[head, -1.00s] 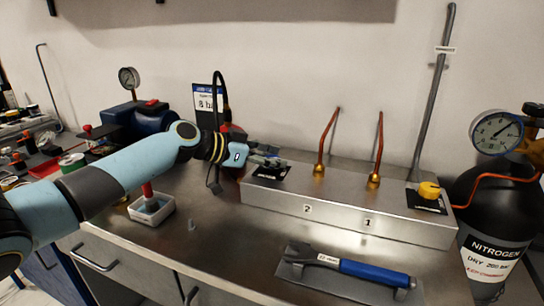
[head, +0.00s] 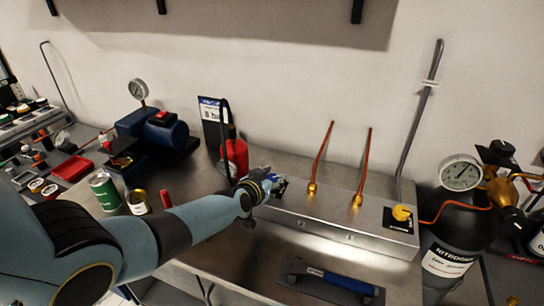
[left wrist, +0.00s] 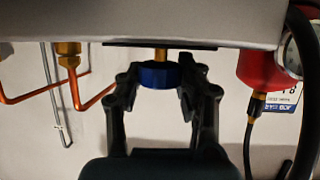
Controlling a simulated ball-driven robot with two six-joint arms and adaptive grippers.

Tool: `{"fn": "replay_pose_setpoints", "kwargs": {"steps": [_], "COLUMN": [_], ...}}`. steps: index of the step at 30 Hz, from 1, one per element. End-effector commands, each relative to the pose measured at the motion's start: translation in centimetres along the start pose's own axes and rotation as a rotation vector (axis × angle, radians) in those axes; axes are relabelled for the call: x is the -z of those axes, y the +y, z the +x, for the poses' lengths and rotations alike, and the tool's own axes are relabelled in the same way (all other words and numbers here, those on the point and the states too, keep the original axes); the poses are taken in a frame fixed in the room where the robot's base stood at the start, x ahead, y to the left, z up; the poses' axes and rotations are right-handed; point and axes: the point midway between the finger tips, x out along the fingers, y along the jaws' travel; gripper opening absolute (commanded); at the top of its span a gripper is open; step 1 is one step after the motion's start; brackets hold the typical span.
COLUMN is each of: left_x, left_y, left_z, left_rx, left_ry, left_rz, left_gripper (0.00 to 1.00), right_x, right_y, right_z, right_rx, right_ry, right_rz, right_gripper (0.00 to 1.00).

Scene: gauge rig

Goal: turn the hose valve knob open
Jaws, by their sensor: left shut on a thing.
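My left gripper (head: 275,182) is at the left end of the grey metal box (head: 345,232). In the left wrist view, a blue round knob (left wrist: 158,75) on a brass stem (left wrist: 161,54) sits between the two fingers of the left gripper (left wrist: 160,76), which is shut on it. The fingers hide the sides of the knob. In the head view the knob is mostly hidden by the gripper, so its turn angle cannot be told. My right gripper is in neither view.
Two copper pipes (head: 362,165) rise from the box. A yellow knob (head: 401,212) is at its right end, beside a black nitrogen bottle (head: 448,235) with a gauge. A red cylinder (head: 235,157) with a black hose stands behind my gripper. A blue-handled tool (head: 345,282) lies in front.

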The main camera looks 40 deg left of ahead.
Motion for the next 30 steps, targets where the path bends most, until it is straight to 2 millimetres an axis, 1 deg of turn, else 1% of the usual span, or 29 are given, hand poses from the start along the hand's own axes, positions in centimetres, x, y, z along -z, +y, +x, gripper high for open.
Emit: {"fn": "replay_pose_setpoints", "kwargs": {"steps": [1,3,7,15,20,24,30], "left_x": [0.9,0.7,0.3,0.1,0.0,-0.1,-0.1], "left_y": [0.2,0.2,0.2,0.1,0.1,0.1,0.0], "left_z": [-0.1,0.0,0.2,0.2,0.3,0.3,0.3], "left_rx": [0.029,0.080,0.177,0.404,0.532,0.628,0.728], "left_ry": [0.004,0.005,0.008,-0.003,-0.001,0.001,0.003], "left_rz": [-0.019,-0.037,-0.075,-0.164,-0.216,-0.256,-0.298], "left_gripper": [0.03,0.03,0.03,0.03,0.03,0.03,0.03], "right_x": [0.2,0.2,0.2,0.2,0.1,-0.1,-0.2], "right_y": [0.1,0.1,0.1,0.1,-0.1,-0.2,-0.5], "right_z": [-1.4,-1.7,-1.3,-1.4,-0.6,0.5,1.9], "right_rx": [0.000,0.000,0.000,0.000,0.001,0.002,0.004], "right_ry": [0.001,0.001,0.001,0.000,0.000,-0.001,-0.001], "right_rz": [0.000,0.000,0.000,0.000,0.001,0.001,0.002], "right_gripper": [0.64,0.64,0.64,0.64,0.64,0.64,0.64]}}
